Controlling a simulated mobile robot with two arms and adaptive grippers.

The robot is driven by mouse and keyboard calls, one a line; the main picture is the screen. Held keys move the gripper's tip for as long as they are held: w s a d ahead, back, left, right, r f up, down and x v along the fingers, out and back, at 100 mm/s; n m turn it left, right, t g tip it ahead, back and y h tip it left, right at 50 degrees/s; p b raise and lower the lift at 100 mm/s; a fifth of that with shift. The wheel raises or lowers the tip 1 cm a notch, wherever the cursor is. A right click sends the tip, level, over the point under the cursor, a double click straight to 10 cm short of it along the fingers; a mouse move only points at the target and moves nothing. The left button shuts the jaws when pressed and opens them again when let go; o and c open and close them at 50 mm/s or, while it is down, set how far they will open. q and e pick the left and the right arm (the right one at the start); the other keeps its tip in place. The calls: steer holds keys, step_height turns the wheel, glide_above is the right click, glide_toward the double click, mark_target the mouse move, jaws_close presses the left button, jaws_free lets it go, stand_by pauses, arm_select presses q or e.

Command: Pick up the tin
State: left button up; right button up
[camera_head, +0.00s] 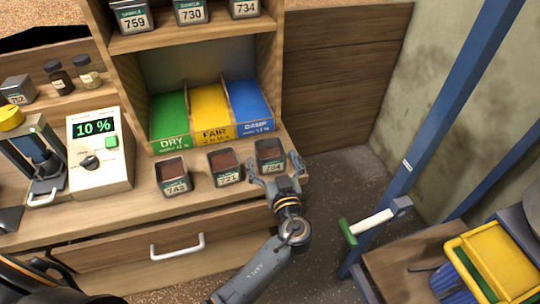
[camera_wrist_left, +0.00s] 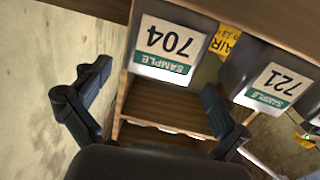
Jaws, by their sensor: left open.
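Three open sample tins with dark contents stand in a row on the wooden counter: tin 743 (camera_head: 173,174), tin 721 (camera_head: 225,166) and tin 704 (camera_head: 270,155). My left gripper (camera_head: 275,169) is open at the front of tin 704, its fingers spread at either side of the tin's lower part. In the left wrist view, tin 704 (camera_wrist_left: 168,45) is ahead of and between the open fingers (camera_wrist_left: 150,95), and tin 721 (camera_wrist_left: 272,80) is to the right. I cannot tell whether the fingers touch the tin. My right gripper is not in view.
Green DRY (camera_head: 172,120), yellow FAIR (camera_head: 211,110) and blue DAMP (camera_head: 249,105) bins sit behind the tins. A meter reading 10 % (camera_head: 100,150) stands left. More tins (camera_head: 190,12) are on the upper shelf. A drawer handle (camera_head: 177,246) is below; a blue post (camera_head: 430,140) rises right.

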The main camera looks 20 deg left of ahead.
mark_target(267, 139)
arm_select(q)
steer(key=p+x, duration=0.1)
steer(key=x, duration=0.2)
steer(key=shift+w, duration=0.45)
steer(key=shift+w+a+f, duration=0.2)
steer(key=shift+w+a, duration=0.1)
steer(key=shift+w, duration=0.05)
steer(key=c, duration=1.4)
steer(key=shift+o, duration=0.2)
